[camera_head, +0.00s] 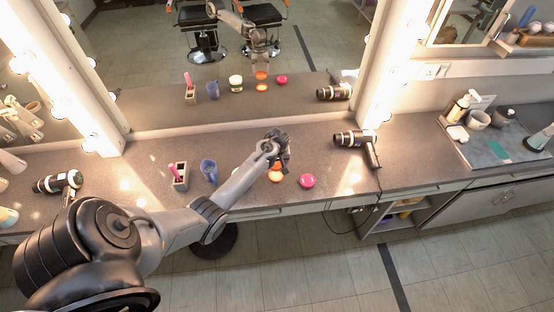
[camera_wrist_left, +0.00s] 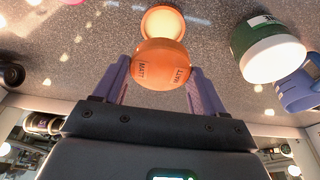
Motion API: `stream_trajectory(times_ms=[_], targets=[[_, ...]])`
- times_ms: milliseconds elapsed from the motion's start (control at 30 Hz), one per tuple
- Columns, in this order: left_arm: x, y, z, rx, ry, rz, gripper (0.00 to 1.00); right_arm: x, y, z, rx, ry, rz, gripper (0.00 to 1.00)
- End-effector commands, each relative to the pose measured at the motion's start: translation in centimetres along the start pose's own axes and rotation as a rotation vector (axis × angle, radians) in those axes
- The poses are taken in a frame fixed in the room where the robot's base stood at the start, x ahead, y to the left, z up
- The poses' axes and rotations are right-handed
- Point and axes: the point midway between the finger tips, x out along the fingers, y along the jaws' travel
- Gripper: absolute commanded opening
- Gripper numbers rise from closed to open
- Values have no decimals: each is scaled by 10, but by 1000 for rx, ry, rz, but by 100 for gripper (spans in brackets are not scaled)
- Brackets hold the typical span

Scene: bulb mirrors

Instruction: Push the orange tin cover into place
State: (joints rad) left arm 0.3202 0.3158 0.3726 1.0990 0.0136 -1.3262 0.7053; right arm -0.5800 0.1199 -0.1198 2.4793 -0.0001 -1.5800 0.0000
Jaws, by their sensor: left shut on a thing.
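My left gripper (camera_wrist_left: 157,88) is shut on the orange tin cover (camera_wrist_left: 160,65), a rounded cap with dark "MATT" lettering, held between both fingers. The open orange tin (camera_wrist_left: 163,24) with its pale filling stands just beyond the cover in the left wrist view, partly overlapped by it. I cannot tell whether they touch. In the head view my left gripper (camera_head: 277,143) is over the counter, left of the pink tin (camera_head: 307,181). Only a little orange shows below it there, and the wrist hides the rest. My right gripper is not in view.
A green jar with a white top (camera_wrist_left: 268,50) stands beside the cover, near a blue cup (camera_head: 209,171). A pink-handled item sits in a grey holder (camera_head: 180,176). A hair dryer (camera_head: 356,140) lies to the right. The mirror (camera_head: 310,95) rises behind the counter.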

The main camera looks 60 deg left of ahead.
Motion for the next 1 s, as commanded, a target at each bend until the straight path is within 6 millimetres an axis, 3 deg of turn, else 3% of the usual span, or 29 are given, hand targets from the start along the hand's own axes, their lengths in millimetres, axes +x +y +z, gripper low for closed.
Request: stream_trajectory(times_ms=[300, 700, 1000], targets=[[-1, 0, 0, 1, -1, 0, 42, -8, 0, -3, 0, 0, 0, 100], [36, 0, 9, 0, 0, 0, 42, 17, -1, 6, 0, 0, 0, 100], [52, 0, 13, 0, 0, 0, 42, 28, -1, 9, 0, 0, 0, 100]])
